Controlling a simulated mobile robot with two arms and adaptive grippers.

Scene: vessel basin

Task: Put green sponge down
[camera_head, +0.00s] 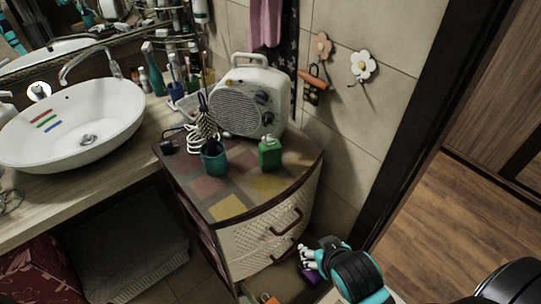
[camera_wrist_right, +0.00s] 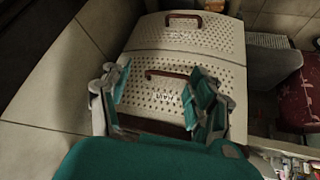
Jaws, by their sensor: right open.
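I cannot make out a green sponge for certain in either view. My right gripper (camera_head: 307,256) is low beside the front of the corner cabinet (camera_head: 268,242), at its right. In the right wrist view the two teal-padded fingers of this gripper (camera_wrist_right: 161,82) stand wide apart with nothing held between them. They face the perforated drawer fronts (camera_wrist_right: 190,70) with their brown handles. A small purple item (camera_head: 311,276) shows just below the gripper in the head view. My left gripper is not in view.
A green bottle (camera_head: 270,153), a teal cup (camera_head: 213,160) and a cream heater (camera_head: 247,102) stand on the cabinet's patterned top. A white basin (camera_head: 75,135) sits on the wooden counter (camera_head: 105,180). An orange item (camera_head: 268,298) shows at the bottom edge.

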